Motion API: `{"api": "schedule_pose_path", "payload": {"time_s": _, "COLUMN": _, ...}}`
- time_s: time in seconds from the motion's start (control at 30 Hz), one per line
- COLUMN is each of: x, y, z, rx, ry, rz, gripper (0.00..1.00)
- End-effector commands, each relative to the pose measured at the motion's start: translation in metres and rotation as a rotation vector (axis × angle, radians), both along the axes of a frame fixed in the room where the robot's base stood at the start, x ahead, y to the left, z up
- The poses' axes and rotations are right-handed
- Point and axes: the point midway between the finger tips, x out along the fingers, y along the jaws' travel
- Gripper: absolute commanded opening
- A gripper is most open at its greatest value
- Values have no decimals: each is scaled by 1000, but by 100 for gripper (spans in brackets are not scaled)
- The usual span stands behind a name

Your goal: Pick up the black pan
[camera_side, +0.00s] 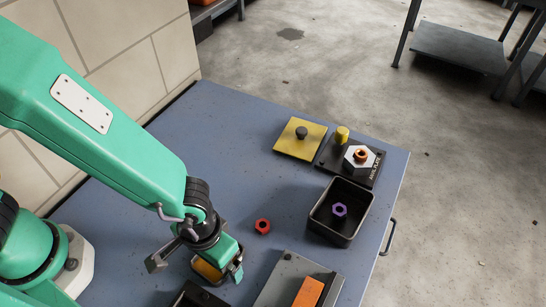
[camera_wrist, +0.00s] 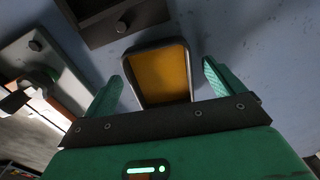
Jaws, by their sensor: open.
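A small black-rimmed pan (camera_wrist: 156,44) with an orange-yellow inside (camera_wrist: 160,75) lies on the blue table in the wrist view. In the side view its orange-yellow inside (camera_side: 207,271) shows under my gripper (camera_side: 222,264), near the table's front. My gripper is open, and in the wrist view its green fingers (camera_wrist: 165,66) stand on either side of the pan, with gaps to its rim. The pan's near end is hidden behind the gripper body in the wrist view. In the side view my wrist covers part of it.
A red nut (camera_side: 262,226) lies right of my gripper. A deeper black box (camera_side: 325,233) holds a purple nut (camera_side: 339,210). A dark plate (camera_side: 196,297) and a grey plate (camera_side: 278,281) with an orange block (camera_side: 308,293) sit nearby. A yellow plate (camera_side: 290,147) stands farther back.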

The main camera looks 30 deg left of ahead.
Motion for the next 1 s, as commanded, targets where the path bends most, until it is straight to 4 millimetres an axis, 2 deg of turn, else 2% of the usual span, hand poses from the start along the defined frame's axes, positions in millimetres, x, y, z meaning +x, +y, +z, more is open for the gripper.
{"api": "schedule_pose_path", "payload": {"time_s": 0.37, "x": 0, "y": 0, "z": 0, "rx": 0, "ry": 0, "rz": 0, "gripper": 94}}
{"api": "schedule_pose_path", "payload": {"time_s": 0.4, "x": 0, "y": 0, "z": 0, "rx": 0, "ry": 0, "rz": 0, "gripper": 92}}
{"api": "schedule_pose_path", "payload": {"time_s": 0.6, "x": 0, "y": 0, "z": 0, "rx": -1, "ry": 0, "rz": 0, "gripper": 52}}
{"api": "schedule_pose_path", "payload": {"time_s": 0.7, "x": 0, "y": 0, "z": 0, "rx": -1, "ry": -1, "rz": 0, "gripper": 36}}
{"api": "schedule_pose_path", "payload": {"time_s": 1.0, "x": 0, "y": 0, "z": 2, "rx": -1, "ry": -1, "rz": 0, "gripper": 36}}
